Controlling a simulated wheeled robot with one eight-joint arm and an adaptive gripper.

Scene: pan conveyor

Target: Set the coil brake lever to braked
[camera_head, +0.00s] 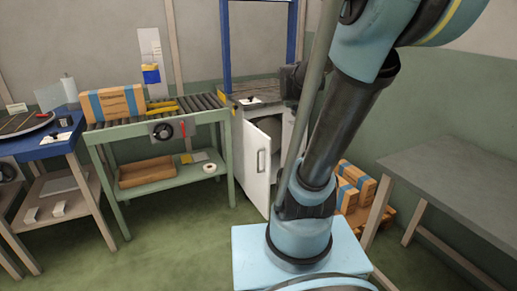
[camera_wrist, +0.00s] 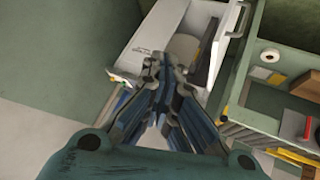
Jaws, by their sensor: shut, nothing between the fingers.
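I cannot make out the coil brake lever for certain in either view. A white cabinet (camera_head: 257,165) stands under the blue frame, with its handled door swung open and a dark interior. In the wrist view a white open-fronted body (camera_wrist: 152,38) with a handle shows beyond my gripper, with a pale rounded thing (camera_wrist: 183,47) inside. My gripper (camera_wrist: 166,62) is shut and empty, its fingertips in front of that white body. I cannot tell whether they touch it. The fingers hide part of the opening.
A roller conveyor (camera_head: 205,101) on a green table carries a cardboard box (camera_head: 112,103). Its lower shelf holds a tray (camera_head: 145,171) and a tape roll (camera_head: 209,168). A grey table (camera_head: 440,165) stands right, near cardboard boxes (camera_head: 355,185). Green floor lies open in front.

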